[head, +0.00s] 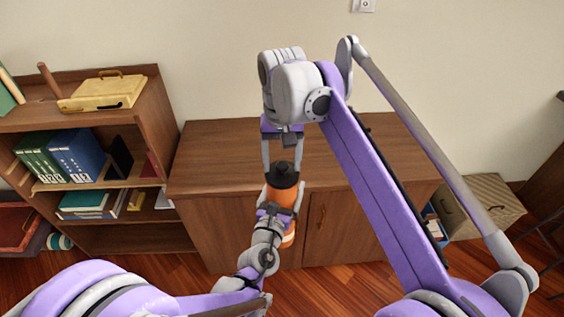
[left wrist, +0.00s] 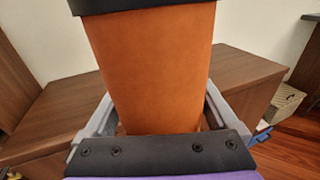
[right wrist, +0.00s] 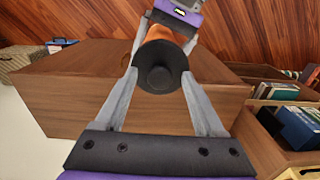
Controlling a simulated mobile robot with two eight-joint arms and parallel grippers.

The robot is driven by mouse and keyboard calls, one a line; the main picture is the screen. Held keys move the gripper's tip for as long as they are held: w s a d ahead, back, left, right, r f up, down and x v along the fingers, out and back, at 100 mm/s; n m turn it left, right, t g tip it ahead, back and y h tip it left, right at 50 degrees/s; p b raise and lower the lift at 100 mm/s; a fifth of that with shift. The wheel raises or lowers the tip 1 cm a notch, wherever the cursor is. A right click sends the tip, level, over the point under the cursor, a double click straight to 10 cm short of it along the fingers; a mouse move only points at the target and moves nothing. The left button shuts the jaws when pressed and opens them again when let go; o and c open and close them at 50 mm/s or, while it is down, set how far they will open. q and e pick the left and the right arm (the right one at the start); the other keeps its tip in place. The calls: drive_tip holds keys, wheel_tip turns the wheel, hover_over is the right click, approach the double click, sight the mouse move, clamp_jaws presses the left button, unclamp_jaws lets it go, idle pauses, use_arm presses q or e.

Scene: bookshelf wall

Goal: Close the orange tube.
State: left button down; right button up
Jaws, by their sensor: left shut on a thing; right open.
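The orange tube (head: 289,238) is held upright in front of the cabinet, with a black cap (head: 283,177) at its top. My left gripper (head: 281,203) is shut around the tube from below. In the left wrist view the orange wall (left wrist: 155,70) stands between its fingers, and the cap's lower edge (left wrist: 140,6) is cut off at the top. My right gripper (head: 282,168) is open and points down from above. In the right wrist view the round cap (right wrist: 160,75) with its central knob lies between the fingertips; I cannot tell if they touch it.
A low brown wooden cabinet (head: 225,150) stands behind the tube, its top bare where visible. A bookshelf (head: 150,115) with books, binders and a yellow case (head: 103,93) stands at the left. A beige box (head: 488,205) sits on the floor at the right.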

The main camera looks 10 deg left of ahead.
drive_tip(key=shift+r, duration=3.4)
drive_tip(key=shift+d, duration=0.1)
drive_tip(key=shift+d+f, duration=0.1)
drive_tip(key=shift+d, duration=0.25)
drive_tip(key=s+d+f+t, duration=0.1)
drive_tip(key=d+f, duration=0.2)
drive_tip(key=d, duration=0.5)
drive_tip(key=s+d+f+m+t, duration=0.1)
drive_tip(key=s+d+f+t, duration=0.1)
drive_tip(key=s+d+f, duration=0.6)
drive_tip(key=s+d+f+m+t, duration=0.1)
drive_tip(key=s+d+f+t, duration=0.1)
drive_tip(key=s+d+f, duration=0.7)
wheel_tip(320, 180, down, 6)
drive_tip(key=s, duration=0.2)
drive_tip(key=shift+s+r, duration=0.2)
drive_tip(key=shift+s, duration=0.1)
drive_tip(key=shift+w+a+r, duration=0.1)
